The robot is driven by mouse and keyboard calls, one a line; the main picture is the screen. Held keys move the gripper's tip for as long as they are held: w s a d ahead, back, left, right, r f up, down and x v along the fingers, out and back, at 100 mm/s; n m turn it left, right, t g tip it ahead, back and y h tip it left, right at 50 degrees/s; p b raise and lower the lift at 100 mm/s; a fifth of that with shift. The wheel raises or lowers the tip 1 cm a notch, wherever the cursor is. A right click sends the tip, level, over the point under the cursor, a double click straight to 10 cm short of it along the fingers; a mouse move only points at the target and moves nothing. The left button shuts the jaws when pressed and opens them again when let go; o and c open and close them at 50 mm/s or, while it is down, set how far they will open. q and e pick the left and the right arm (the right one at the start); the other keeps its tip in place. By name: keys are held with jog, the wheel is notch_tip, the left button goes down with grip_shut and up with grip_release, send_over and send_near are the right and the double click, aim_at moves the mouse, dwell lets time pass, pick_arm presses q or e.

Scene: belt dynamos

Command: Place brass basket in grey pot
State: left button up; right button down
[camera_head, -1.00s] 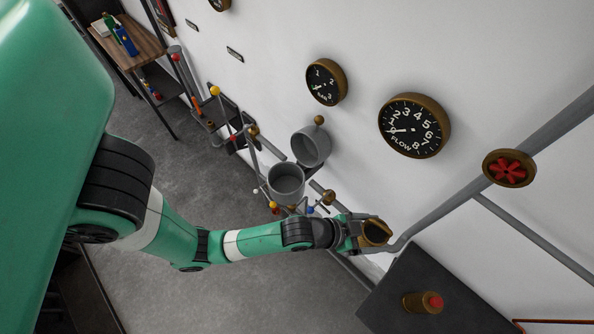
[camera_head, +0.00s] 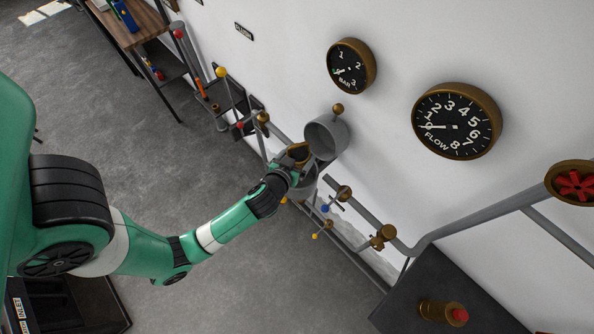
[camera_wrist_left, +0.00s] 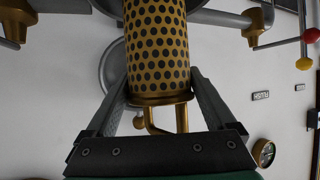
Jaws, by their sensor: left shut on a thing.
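The brass basket (camera_head: 298,153) is a perforated cylinder with a wire handle. In the left wrist view the basket (camera_wrist_left: 157,48) is between the fingers, its rim and handle towards the palm. My left gripper (camera_head: 287,170) is shut on it. The grey pot (camera_head: 305,186) is just below the gripper, mostly hidden by it. A curved grey edge (camera_wrist_left: 208,17) crosses behind the basket at the top of the wrist view. I cannot tell whether the basket's far end is inside the pot. My right gripper is not in view.
A second grey cup-shaped piece (camera_head: 327,137) with a brass knob (camera_head: 337,108) stands close beside the basket, against the wall. Pipes and brass valves (camera_head: 383,237) run to the right. Gauges (camera_head: 456,121) hang on the wall.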

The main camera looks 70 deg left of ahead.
pick_arm(q)
notch_tip(320, 180, down, 6)
jog(key=shift+r+b, duration=0.15)
jog(key=shift+b, duration=0.55)
jog(key=shift+f+b, duration=0.6)
jog(key=shift+f, duration=1.15)
jog(key=shift+f, duration=0.2)
jog(key=o, duration=1.5)
jog(key=shift+r, duration=0.1)
